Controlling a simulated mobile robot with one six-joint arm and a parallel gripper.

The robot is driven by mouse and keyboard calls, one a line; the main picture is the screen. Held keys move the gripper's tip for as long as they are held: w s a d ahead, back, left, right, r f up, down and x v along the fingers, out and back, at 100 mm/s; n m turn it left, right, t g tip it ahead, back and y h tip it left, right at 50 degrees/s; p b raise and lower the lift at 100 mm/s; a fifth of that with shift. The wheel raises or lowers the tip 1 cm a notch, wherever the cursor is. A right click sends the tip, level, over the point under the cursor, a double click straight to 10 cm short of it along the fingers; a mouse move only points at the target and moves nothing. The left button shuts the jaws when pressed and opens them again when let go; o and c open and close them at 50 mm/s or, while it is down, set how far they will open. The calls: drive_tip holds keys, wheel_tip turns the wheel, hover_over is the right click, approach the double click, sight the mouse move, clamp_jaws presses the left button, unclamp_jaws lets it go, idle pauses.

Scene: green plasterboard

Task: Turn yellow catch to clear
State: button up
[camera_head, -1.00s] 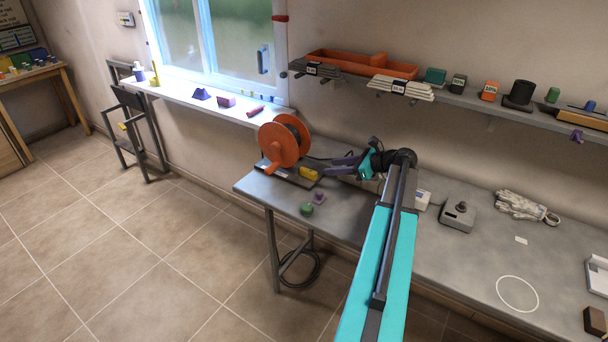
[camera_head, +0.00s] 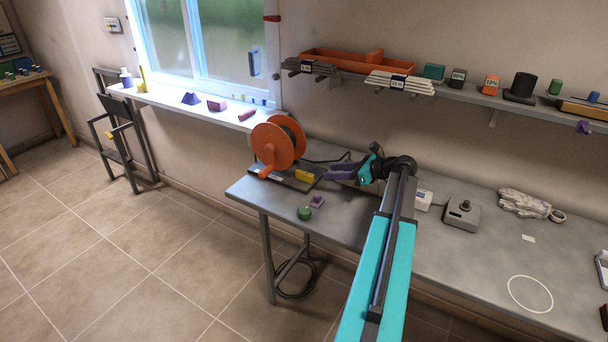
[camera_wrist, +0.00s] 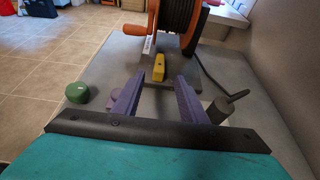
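The yellow catch (camera_head: 304,176) is a small block on the dark base of the orange cable reel (camera_head: 276,146), at the base's right end. It also shows in the wrist view (camera_wrist: 159,67), upright and centred ahead of the fingers. My gripper (camera_head: 330,172) is to the right of the catch, with its purple fingers pointing toward it. In the wrist view my gripper (camera_wrist: 160,90) has its two purple fingers spread apart with nothing between them. The catch lies beyond the fingertips, apart from them.
A green round piece (camera_head: 305,213) and a small purple piece (camera_head: 317,201) lie near the bench's front edge. A black cable runs from the reel; a dark cylinder (camera_wrist: 220,109) stands beside the right finger. A grey box with a knob (camera_head: 462,213) sits further right.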

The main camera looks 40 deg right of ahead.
sight(305, 173)
drive_tip(key=p+x, duration=0.3)
drive_tip(key=x, duration=1)
drive_tip(key=shift+w+f, duration=0.15)
drive_tip(key=shift+w, duration=0.1)
drive_tip(key=shift+a, duration=0.1)
clamp_jaws()
drive_tip(key=shift+n+g+y, duration=0.3)
drive_tip(key=shift+n+y, duration=0.2)
drive_tip(key=shift+y, duration=0.1)
drive_tip(key=shift+a+n, duration=0.1)
drive_tip(key=shift+n, duration=0.2)
